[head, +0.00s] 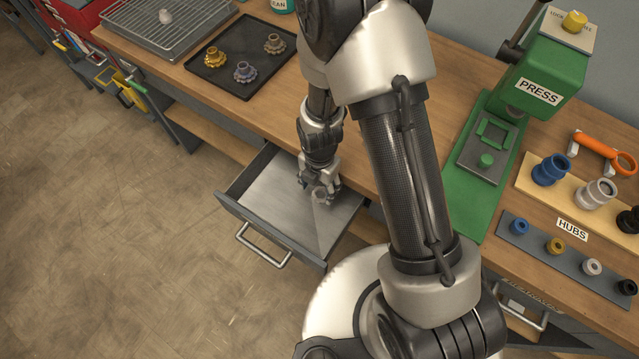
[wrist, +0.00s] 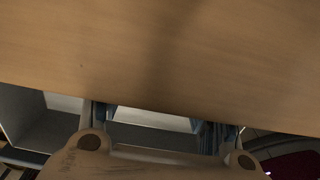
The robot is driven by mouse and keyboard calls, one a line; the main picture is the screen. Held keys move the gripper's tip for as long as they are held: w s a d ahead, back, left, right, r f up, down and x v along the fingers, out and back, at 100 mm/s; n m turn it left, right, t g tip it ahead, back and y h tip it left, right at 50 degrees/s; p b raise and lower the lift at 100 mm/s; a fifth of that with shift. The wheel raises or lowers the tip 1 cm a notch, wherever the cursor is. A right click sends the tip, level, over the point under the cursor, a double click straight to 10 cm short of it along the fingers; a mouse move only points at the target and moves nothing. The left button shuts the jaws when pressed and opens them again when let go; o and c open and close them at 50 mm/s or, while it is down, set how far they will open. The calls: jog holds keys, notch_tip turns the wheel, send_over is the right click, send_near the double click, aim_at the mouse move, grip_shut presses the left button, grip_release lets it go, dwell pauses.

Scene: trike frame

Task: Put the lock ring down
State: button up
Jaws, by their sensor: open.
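My gripper (head: 320,187) points down into the open drawer (head: 262,205), low over its bare grey metal floor. The fingers are open. A small pale grey ring-like thing (head: 320,196) shows at the fingertips and looks like the lock ring. I cannot tell whether it rests on the drawer floor or touches a finger. In the wrist view, my open gripper (wrist: 155,125) has its two fingers apart below the bench edge. The ring cannot be made out there.
The wooden bench top (head: 240,112) overhangs the drawer close to my gripper. A black tray (head: 215,82) with three toothed parts, a wire rack (head: 130,35), a green press (head: 545,75) and a hub rack (head: 570,262) stand on the bench. The drawer's left part is empty.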

notch_tip(320, 180, up, 13)
jog(key=p, duration=0.5)
jog(key=shift+r, duration=0.15)
jog(key=d+r+m+t, duration=0.1)
jog(key=d+r+m, duration=0.2)
jog(key=r+m, duration=0.6)
jog(key=s+d+r+m+t, duration=0.1)
jog(key=s+d+r+m, duration=0.3)
jog(key=r+m, duration=0.5)
jog(key=s+d+r+m+t, duration=0.2)
jog(key=s+d+r+m, duration=0.2)
jog(key=s+r+m, duration=0.5)
jog(key=shift+s+r+m+t, duration=0.3)
jog(key=shift+r+m, duration=0.15)
jog(key=shift+m, duration=0.25)
jog(key=shift+a, duration=0.15)
